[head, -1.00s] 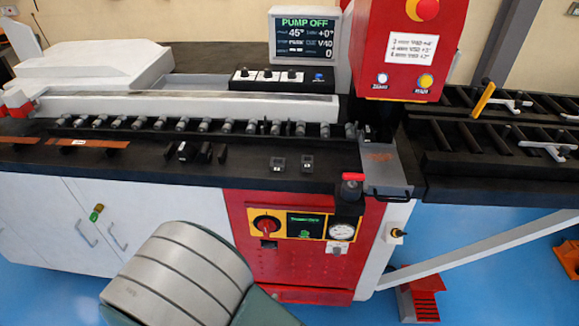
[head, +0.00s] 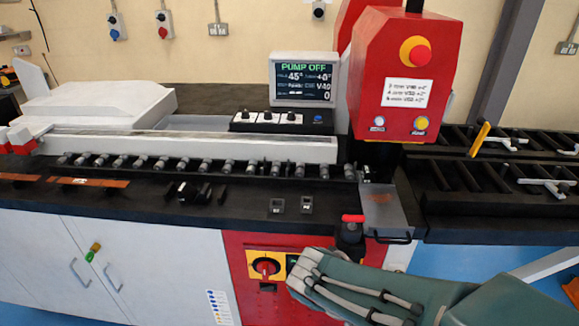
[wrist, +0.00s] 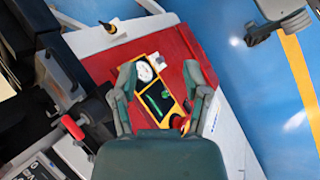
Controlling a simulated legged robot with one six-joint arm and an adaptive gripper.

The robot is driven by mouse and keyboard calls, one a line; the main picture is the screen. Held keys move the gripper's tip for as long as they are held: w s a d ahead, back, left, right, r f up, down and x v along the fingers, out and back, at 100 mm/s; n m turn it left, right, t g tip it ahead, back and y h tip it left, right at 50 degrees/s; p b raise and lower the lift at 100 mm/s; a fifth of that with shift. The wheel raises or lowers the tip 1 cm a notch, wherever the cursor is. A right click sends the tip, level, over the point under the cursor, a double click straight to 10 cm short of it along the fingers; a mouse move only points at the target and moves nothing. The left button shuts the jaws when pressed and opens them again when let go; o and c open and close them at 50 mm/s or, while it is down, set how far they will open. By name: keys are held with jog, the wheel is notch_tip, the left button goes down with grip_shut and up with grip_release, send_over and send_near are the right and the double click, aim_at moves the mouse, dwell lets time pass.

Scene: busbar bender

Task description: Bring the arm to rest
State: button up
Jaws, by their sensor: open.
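My gripper (wrist: 160,76) is open and empty in the wrist view, its two green fingers spread apart. Between and beyond them is the busbar bender's red front panel (wrist: 98,62), with a round gauge (wrist: 145,70) and a yellow-framed control plate. A red knob sits near the right finger. In the head view my green arm crosses the lower right, in front of the red cabinet (head: 232,250), and hides its gauge and most of the small display. The rotary switch (head: 266,266) stays visible there.
A red-handled lever (head: 351,232) stands close above my arm, beside a grey plate (head: 383,208) on the bench edge. The red press head (head: 406,75) rises behind. A roller rack (head: 500,190) is at right. Blue floor shows on the wrist view's right.

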jog(key=s+d+r+m+t+y, duration=0.2)
jog(key=r+m+y, duration=0.4)
jog(key=r+m, duration=0.3)
jog(key=shift+s+r+t, duration=0.7)
jog(key=shift+s+r, duration=0.15)
jog(key=shift+s, duration=0.25)
